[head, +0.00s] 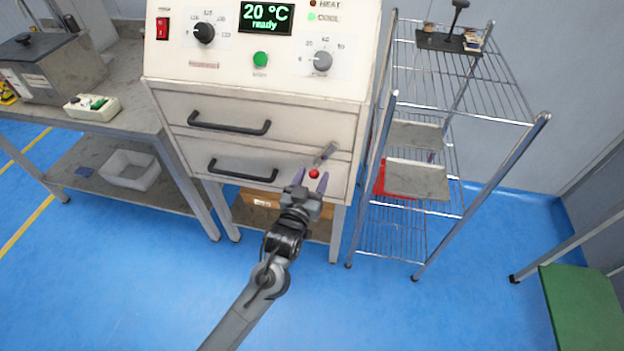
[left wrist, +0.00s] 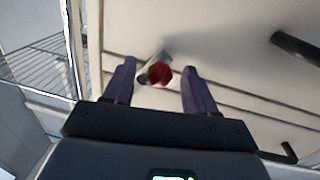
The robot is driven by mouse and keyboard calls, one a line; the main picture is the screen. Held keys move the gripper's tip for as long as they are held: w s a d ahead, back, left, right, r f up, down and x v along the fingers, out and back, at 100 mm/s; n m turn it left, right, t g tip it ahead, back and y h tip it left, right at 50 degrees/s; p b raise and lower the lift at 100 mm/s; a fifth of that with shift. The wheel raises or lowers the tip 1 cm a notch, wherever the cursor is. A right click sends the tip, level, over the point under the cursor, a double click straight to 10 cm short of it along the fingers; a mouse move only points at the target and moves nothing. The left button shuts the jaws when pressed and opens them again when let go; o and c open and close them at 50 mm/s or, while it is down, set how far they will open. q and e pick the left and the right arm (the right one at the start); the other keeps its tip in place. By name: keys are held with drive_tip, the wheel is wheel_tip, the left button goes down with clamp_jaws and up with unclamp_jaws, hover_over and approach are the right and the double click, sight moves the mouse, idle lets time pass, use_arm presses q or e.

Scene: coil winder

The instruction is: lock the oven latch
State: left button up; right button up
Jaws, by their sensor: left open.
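The oven (head: 260,55) stands at the top centre of the head view, with a display reading 20 °C ready. Its latch (head: 326,153) is a short grey lever with a red ball knob (head: 314,174), at the right of the front between the two drawer-like panels. The lever slants, its knob end down and to the left. My left gripper (head: 308,183) is open just in front of the knob. In the left wrist view the red knob (left wrist: 159,75) lies between the two purple fingers, apart from both; whether it is fully within their reach I cannot tell. My right gripper is not in view.
Two black bar handles, upper (head: 229,124) and lower (head: 242,171), stick out left of the latch. A wire rack (head: 460,75) with trays stands close on the right. A bench (head: 120,115) is on the left. The blue floor in front is clear.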

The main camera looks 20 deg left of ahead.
use_arm(q)
drive_tip(key=c, duration=1.1)
drive_tip(key=shift+o, duration=0.2)
drive_tip(key=shift+w+d+f+n+t+p, duration=0.1)
drive_tip(key=shift+d+n+p, duration=0.25)
drive_tip(key=shift+n+p, duration=0.45)
drive_tip(key=shift+d+f+n+t+p, duration=0.1)
drive_tip(key=shift+d+n+p, duration=0.35)
drive_tip(key=shift+n, duration=0.7)
drive_tip(key=shift+w+d+f+n+t+p, duration=0.1)
drive_tip(key=shift+d+n+p, duration=0.1)
drive_tip(key=shift+n+p, duration=0.65)
drive_tip(key=shift+n, duration=0.3)
